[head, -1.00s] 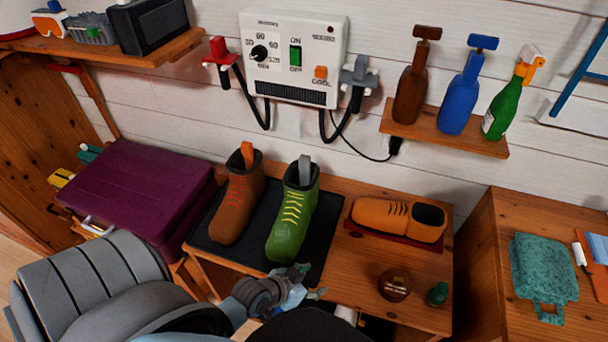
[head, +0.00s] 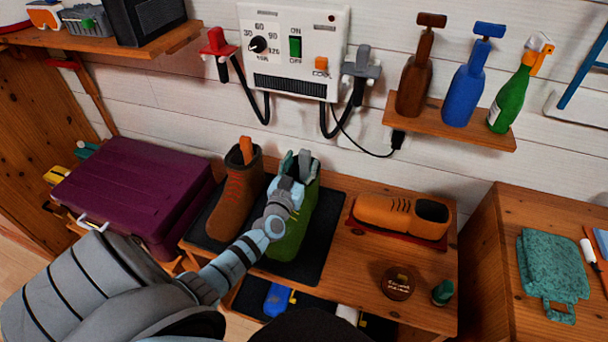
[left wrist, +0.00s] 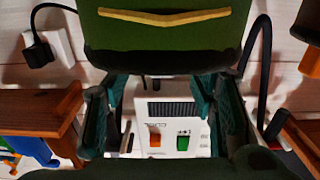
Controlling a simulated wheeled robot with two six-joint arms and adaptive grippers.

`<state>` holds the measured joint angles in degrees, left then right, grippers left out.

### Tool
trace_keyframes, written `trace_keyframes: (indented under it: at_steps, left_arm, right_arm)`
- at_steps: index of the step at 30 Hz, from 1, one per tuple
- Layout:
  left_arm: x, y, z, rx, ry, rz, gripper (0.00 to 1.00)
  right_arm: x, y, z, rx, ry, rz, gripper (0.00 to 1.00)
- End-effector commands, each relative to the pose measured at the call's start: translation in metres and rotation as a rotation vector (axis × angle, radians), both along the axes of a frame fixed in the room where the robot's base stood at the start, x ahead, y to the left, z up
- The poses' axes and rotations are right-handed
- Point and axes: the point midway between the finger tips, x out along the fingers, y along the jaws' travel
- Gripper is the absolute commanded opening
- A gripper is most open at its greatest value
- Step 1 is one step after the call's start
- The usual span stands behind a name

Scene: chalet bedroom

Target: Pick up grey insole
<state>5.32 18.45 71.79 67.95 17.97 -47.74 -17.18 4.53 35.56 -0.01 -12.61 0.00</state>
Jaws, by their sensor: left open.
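The grey insole (head: 304,162) stands upright in the opening of the green boot (head: 290,238), its top showing above the rim. My left gripper (head: 296,174) is at the boot's opening, in front of the insole, with its teal fingers spread. In the left wrist view the open fingers (left wrist: 165,112) show on either side, with the green boot (left wrist: 170,40) and a yellow lace above them. I cannot make out the insole there or tell whether a finger touches it. My right gripper is not in view.
A brown boot (head: 235,205) with an orange insole stands close on the left, on the same dark mat (head: 322,245). An orange shoe (head: 385,215), a round tin (head: 398,282) and a small green bottle (head: 443,291) are on the right. The dryer box (head: 295,65) hangs behind.

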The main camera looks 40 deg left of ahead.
Motion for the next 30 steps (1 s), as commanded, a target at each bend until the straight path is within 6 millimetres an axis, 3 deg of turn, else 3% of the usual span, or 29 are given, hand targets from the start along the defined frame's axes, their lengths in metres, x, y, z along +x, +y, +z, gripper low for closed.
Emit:
trace_keyframes:
  at_steps: [1,3,6,12,22,30]
  left_arm:
    - [0.009,0.005,-0.014,0.001,-0.002,0.001,0.52]
    - [0.021,0.010,-0.016,0.001,-0.002,0.000,0.52]
    - [0.032,0.014,-0.013,-0.001,0.001,-0.001,0.52]
    - [0.033,0.014,-0.010,-0.002,0.003,-0.002,0.52]
    - [0.033,0.013,-0.009,-0.001,0.002,-0.002,0.00]
    - [0.033,0.013,-0.008,0.000,0.001,-0.002,0.00]
  right_arm:
    - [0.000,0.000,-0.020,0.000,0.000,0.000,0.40]
    - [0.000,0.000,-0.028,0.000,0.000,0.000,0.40]
    - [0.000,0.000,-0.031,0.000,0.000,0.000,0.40]
    - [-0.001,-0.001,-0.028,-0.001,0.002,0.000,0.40]
    - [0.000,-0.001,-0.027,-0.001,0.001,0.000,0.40]
    - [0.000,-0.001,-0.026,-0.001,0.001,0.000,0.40]
